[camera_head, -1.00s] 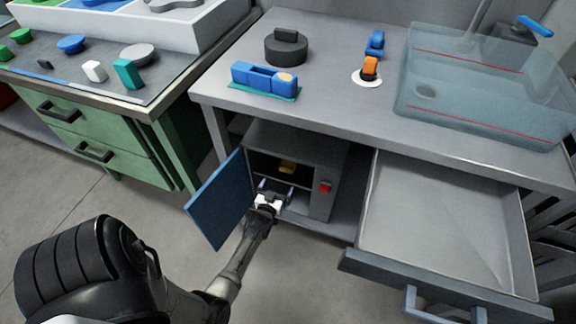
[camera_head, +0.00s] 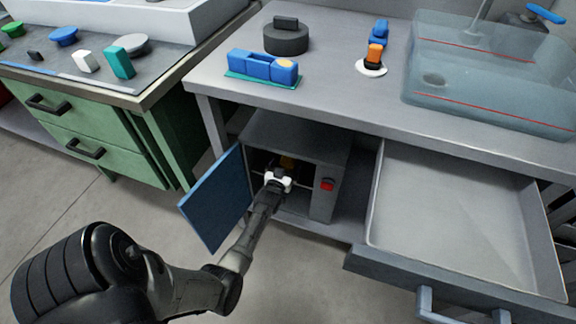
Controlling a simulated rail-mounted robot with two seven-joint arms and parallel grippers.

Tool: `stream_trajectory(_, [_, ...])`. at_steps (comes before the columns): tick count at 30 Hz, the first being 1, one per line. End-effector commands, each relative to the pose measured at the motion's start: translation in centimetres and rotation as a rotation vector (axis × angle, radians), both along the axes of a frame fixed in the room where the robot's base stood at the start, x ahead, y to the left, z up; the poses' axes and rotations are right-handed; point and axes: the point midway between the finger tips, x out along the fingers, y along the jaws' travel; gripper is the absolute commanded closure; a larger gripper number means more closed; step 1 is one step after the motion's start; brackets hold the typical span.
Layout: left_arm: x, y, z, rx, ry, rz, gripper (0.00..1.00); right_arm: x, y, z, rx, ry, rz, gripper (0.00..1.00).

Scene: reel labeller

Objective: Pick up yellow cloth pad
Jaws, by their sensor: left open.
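The yellow cloth pad (camera_head: 287,162) sits inside the small grey cabinet (camera_head: 318,150) under the bench. Only a small part of it shows, above and behind my gripper. My left gripper (camera_head: 279,174) reaches into the cabinet's open front, open, with its fingertips close to the pad. The fingers are partly hidden by the gripper's own body, and I cannot tell whether they touch the pad. My right gripper is out of view.
The cabinet's blue door (camera_head: 216,200) stands open to the left of my forearm. A pulled-out grey drawer (camera_head: 455,225) is on the right. The bench top (camera_head: 335,85) overhangs the cabinet. A red latch (camera_head: 327,184) is on the cabinet front.

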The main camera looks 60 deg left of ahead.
Motion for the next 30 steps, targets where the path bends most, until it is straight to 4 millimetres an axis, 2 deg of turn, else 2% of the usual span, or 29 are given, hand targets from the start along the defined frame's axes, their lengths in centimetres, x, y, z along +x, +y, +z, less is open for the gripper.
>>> stream_trajectory(1, [0.4, 0.5, -0.6, 0.002, -0.001, 0.0, 0.0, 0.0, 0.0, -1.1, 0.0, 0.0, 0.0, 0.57])
stream_trajectory(6, [2.0, 1.9, -0.8, 0.003, -0.002, 0.0, 0.0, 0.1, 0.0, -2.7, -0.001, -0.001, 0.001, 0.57])
stream_trajectory(16, [2.6, 2.5, -0.4, -0.001, 0.001, 0.0, 0.0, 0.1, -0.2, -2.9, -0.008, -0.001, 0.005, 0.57])
stream_trajectory(30, [2.6, 2.4, -0.4, 0.0, 0.001, 0.0, 0.44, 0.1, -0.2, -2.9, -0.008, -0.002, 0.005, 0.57])
